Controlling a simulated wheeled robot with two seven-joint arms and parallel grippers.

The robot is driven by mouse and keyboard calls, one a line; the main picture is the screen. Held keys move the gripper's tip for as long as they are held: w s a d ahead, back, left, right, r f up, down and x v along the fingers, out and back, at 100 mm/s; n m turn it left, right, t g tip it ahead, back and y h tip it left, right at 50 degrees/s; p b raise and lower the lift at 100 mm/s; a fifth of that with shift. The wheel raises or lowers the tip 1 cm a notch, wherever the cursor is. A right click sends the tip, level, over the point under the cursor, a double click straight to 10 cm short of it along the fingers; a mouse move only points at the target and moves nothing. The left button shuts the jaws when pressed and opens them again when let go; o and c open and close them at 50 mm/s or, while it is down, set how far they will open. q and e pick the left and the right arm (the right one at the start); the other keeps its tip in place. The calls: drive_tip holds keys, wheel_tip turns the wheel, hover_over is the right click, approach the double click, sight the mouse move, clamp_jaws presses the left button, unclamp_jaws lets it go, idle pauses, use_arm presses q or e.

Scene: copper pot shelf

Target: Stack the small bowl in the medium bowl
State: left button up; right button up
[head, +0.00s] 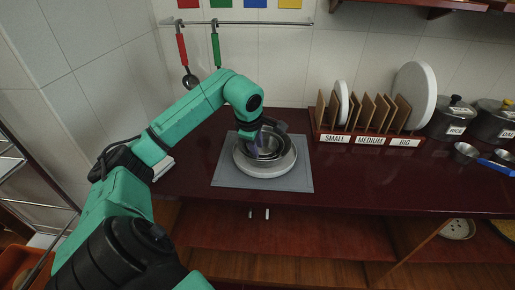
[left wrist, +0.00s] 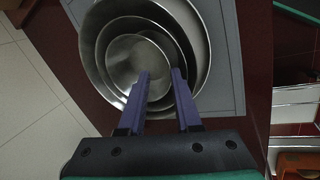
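The small metal bowl (left wrist: 128,58) shows inside the ring of the wider medium bowl (left wrist: 105,45) in the left wrist view; whether it rests on the bottom I cannot tell. I see no firm contact. In the head view the left gripper (head: 256,148) is partly hidden by its wrist. My right gripper is not in view.
A wooden rack (head: 352,140) labelled SMALL, MEDIUM, BIG stands right of the mat, holding white plates. Lidded pots (head: 450,122) and metal cups (head: 466,153) stand farther right. Utensils (head: 183,55) hang from a rail behind. The dark red counter (head: 400,175) is clear in front of the rack.

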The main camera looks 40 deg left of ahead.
use_arm(q)
drive_tip(key=v, duration=1.1)
drive_tip(key=shift+p, duration=0.35)
